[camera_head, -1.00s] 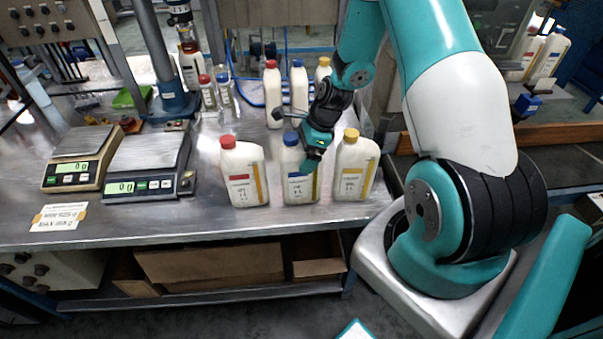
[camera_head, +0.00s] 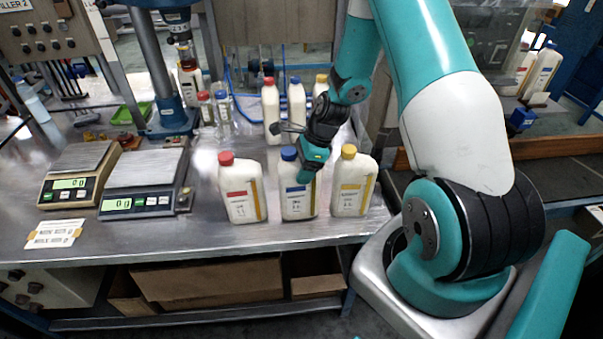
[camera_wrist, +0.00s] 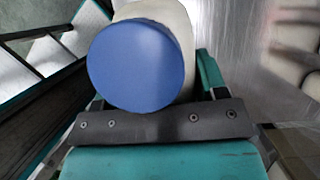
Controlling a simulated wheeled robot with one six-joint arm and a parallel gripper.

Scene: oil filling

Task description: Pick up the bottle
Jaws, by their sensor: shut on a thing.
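A white bottle with a blue cap and blue label (camera_head: 297,200) stands upright in the middle of the front row on the steel table. My gripper (camera_head: 308,172) is at the upper part of this bottle, shut on it. In the wrist view, the bottle's blue cap (camera_wrist: 143,64) fills the upper middle, close to my gripper (camera_wrist: 155,122). The cap hides most of the bottle there. A red-capped bottle (camera_head: 241,190) stands to its left and a yellow-capped bottle (camera_head: 352,185) to its right, both upright.
Several more capped bottles stand behind, among them a red-capped one (camera_head: 270,108) and a blue-capped one (camera_head: 296,103). Two scales (camera_head: 145,182) (camera_head: 75,178) sit at the left.

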